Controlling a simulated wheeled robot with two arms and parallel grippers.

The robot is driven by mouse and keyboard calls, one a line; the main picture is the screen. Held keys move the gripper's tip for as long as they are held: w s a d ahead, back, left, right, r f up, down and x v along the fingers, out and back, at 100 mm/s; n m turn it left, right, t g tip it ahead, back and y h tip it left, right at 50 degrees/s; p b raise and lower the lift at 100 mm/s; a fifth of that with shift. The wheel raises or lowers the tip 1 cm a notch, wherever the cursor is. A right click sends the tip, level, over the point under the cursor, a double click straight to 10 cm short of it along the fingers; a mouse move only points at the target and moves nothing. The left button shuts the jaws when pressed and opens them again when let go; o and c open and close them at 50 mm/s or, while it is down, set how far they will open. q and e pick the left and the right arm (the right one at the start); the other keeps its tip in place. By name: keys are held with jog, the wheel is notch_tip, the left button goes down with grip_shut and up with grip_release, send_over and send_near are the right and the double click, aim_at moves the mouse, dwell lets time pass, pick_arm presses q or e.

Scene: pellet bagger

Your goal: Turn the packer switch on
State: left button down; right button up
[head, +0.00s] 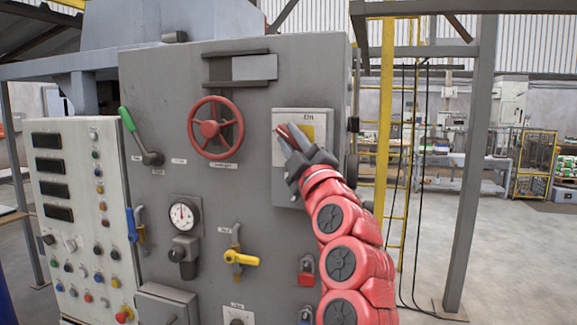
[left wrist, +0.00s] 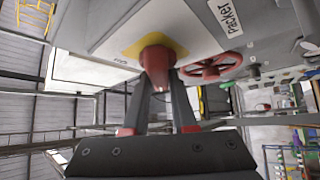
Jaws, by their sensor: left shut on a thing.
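The packer switch is a pale grey box (head: 287,117) on the right side of the grey machine panel, with a yellow plate (head: 308,132) and a label at its top that seems to read "On". In the left wrist view the yellow plate (left wrist: 133,48), a red handle (left wrist: 157,62) and a "Packer" label (left wrist: 226,14) show. My left gripper (head: 288,136) is in front of the box, its two fingers shut on the red handle. The fingers partly hide the handle, so I cannot tell its exact turn. My right gripper is not in view.
A red handwheel (head: 215,128) and a green-handled lever (head: 128,119) sit left of the switch. Below are a gauge (head: 183,215), a yellow-handled valve (head: 241,258) and a red padlock (head: 306,279). A grey post (head: 470,170) stands at right, with open floor around it.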

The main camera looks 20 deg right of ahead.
pick_arm(q)
jog(key=m+t+h+b, duration=0.1)
jog(key=m+h+b, duration=0.1)
jog(key=f+m+t+h+b, duration=0.1)
jog(key=m+h+b, duration=0.1)
jog(key=m, duration=0.1)
jog(key=shift+d+m, duration=0.2)
jog(key=shift+m, duration=0.1)
jog(key=m+h+b, duration=0.3)
jog(key=m+h, duration=0.5)
jog(key=shift+g+b, duration=0.3)
jog(key=m+g+h+b, duration=0.1)
jog(key=m+h, duration=0.1)
jog(key=m+h+b, duration=0.1)
jog(key=m+h, duration=0.1)
jog(key=m, duration=0.1)
jog(key=shift+g, duration=0.4)
jog(key=shift+d+r+m+g+h+b, duration=0.1)
jog(key=shift+r+m+g+h+b, duration=0.2)
jog(key=shift+m+h, duration=0.45)
jog(key=shift+f, duration=0.1)
